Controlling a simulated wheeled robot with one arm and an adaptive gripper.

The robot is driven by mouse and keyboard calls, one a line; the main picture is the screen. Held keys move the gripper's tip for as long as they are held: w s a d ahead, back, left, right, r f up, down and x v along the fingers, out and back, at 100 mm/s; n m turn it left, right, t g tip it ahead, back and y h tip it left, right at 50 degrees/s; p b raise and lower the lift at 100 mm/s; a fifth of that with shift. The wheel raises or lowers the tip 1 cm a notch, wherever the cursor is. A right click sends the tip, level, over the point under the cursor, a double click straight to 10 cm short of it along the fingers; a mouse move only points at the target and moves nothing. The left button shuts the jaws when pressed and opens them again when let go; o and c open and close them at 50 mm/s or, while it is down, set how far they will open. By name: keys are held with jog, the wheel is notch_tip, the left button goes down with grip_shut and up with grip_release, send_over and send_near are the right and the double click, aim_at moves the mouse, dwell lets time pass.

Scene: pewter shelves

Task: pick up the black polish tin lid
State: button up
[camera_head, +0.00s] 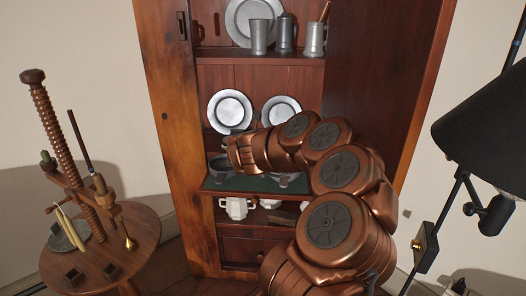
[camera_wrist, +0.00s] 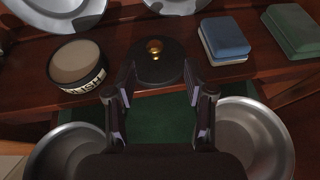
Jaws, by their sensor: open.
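The black polish tin lid (camera_wrist: 143,73) lies flat on the wooden shelf in the wrist view, with a small brass knob on top. My gripper (camera_wrist: 159,72) is open, with one fingertip on each side of the lid's near part. I cannot tell whether the fingers touch it. Nothing is held. The polish tin (camera_wrist: 85,82) stands to the left of the lid, open, with tan polish inside and a pale label band. In the head view my arm reaches into the cabinet and hides the lid.
A blue-and-white block (camera_wrist: 227,37) and a green box (camera_wrist: 295,32) lie to the right. Pewter plates (camera_head: 230,108) stand behind. Two pewter bowls (camera_wrist: 247,142) flank my gripper over green cloth (camera_wrist: 157,117). A round table (camera_head: 130,262) and black lamp (camera_head: 490,125) stand outside the cabinet.

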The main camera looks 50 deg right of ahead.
jog(key=shift+x, duration=1)
jog(key=shift+w+b+x, duration=0.15)
jog(key=shift+x, duration=0.75)
jog(key=shift+w+b+x, duration=0.15)
jog(key=shift+x, duration=0.7)
jog(key=shift+w+d+f, duration=0.15)
jog(key=shift+w+d, duration=0.1)
jog(key=shift+d, duration=0.2)
jog(key=shift+w+d+f, duration=0.2)
jog(key=shift+w, duration=0.05)
grip_shut()
